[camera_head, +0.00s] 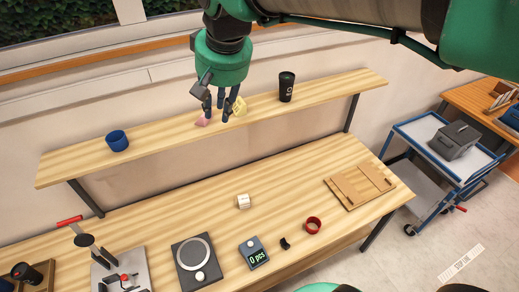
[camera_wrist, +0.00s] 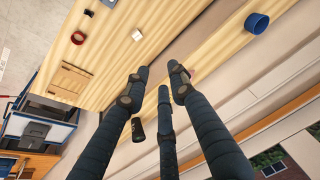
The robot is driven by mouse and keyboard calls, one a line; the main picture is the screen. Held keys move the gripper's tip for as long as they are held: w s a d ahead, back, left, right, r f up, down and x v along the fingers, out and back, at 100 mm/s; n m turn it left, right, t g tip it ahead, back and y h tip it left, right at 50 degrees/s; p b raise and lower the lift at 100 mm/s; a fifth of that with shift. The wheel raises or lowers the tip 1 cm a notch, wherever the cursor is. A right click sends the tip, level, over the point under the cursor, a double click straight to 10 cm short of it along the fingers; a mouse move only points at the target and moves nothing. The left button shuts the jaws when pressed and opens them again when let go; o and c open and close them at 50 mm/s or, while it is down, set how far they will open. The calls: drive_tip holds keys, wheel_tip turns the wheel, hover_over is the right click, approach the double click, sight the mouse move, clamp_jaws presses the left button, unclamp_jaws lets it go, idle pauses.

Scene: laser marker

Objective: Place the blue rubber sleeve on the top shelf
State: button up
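The blue rubber sleeve (camera_head: 117,141) is a short, hollow blue ring standing on the left part of the top shelf (camera_head: 165,131). In the wrist view the sleeve (camera_wrist: 257,23) is at the upper right, near the shelf edge. My gripper (camera_head: 221,110) is over the middle of the shelf, to the right of the sleeve and clear of it. Its dark fingers (camera_wrist: 157,90) are spread apart, with nothing visible held between them.
On the shelf, a pink piece (camera_head: 202,121) and a yellow piece (camera_head: 239,106) are close to my fingers, with a black cup (camera_head: 286,87) farther right. The bench below holds a white cube (camera_head: 243,201), red ring (camera_head: 312,225), scale (camera_head: 196,260) and wooden board (camera_head: 359,186).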

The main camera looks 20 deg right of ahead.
drive_tip(key=s+d+f, duration=0.3)
drive_tip(key=s+f, duration=0.1)
drive_tip(key=s, duration=0.5)
drive_tip(key=s+d+f+t, duration=0.1)
drive_tip(key=s+d+f, duration=0.2)
drive_tip(key=s+f, duration=0.2)
drive_tip(key=s, duration=0.3)
drive_tip(key=shift+s+d+t+h, duration=0.25)
drive_tip(key=shift+s+t+h, duration=0.05)
drive_tip(key=shift+s, duration=0.05)
wheel_tip(320, 180, down, 13)
drive_tip(key=b, duration=1.3)
